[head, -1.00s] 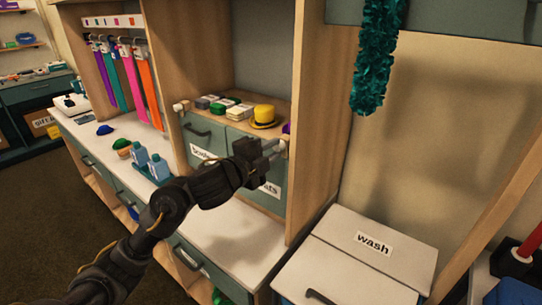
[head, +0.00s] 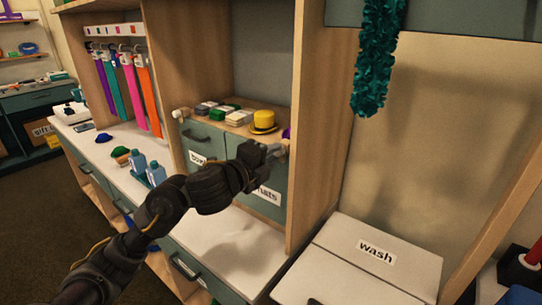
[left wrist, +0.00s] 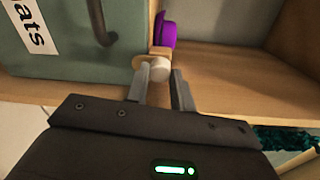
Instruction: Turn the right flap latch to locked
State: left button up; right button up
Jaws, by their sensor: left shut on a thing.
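The right flap (left wrist: 70,65) is grey-green with a dark handle and a label ending in "ats". The right flap latch (left wrist: 160,68) is a pale round knob on a small wooden piece, at the flap's top right corner in the left wrist view. My left gripper (left wrist: 161,84) is shut on the latch knob, one finger on each side. In the head view my left gripper (head: 271,151) reaches the same corner and covers part of the flap and latch. The latch's exact turn is hard to read. My right gripper is not in view.
On the shelf above the flaps sit a yellow hat (head: 263,122) and several small boxes. A purple item (left wrist: 164,30) stands just behind the latch. A wooden upright (head: 315,120) rises close on the right. A white "wash" bin (head: 345,275) stands at lower right.

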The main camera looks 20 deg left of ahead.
pick_arm(q)
jog(key=o, duration=1)
jog(key=p+v, duration=0.3)
jog(key=v, duration=0.7)
jog(key=shift+s, duration=0.35)
jog(key=shift+a+r, duration=0.1)
